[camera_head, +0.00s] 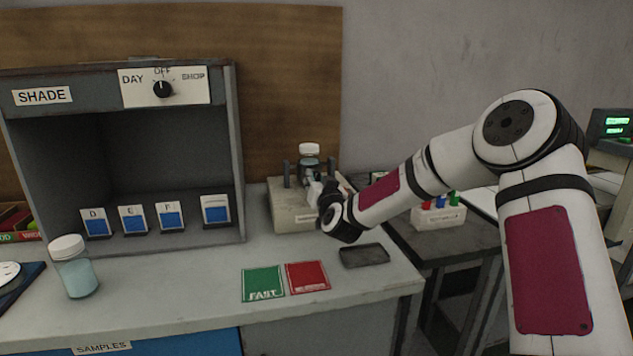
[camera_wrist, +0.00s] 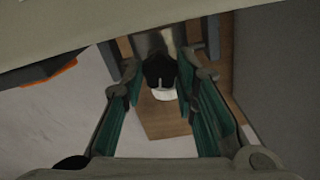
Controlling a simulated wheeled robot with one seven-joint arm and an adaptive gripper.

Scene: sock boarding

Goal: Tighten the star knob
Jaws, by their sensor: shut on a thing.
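The star knob (camera_wrist: 158,68) is small and dark and shows between my fingers in the wrist view, with a pale shape just below it. In the head view my gripper (camera_head: 318,191) reaches in from the right to the beige fixture (camera_head: 291,214) at the back of the bench, and it hides the knob there. My gripper's two green-padded fingers also show in the wrist view (camera_wrist: 164,76), one on each side of the knob, shut on it. A clear jar with a white cap (camera_head: 309,150) stands upright in the fixture between dark posts.
The grey shade cabinet (camera_head: 240,150) stands left of the fixture. A dark flat tray (camera_head: 364,256), a red card (camera_head: 307,277) and a green card (camera_head: 263,284) lie in front. A capped jar (camera_head: 74,268) stands at left. A vial rack (camera_head: 438,216) is at right.

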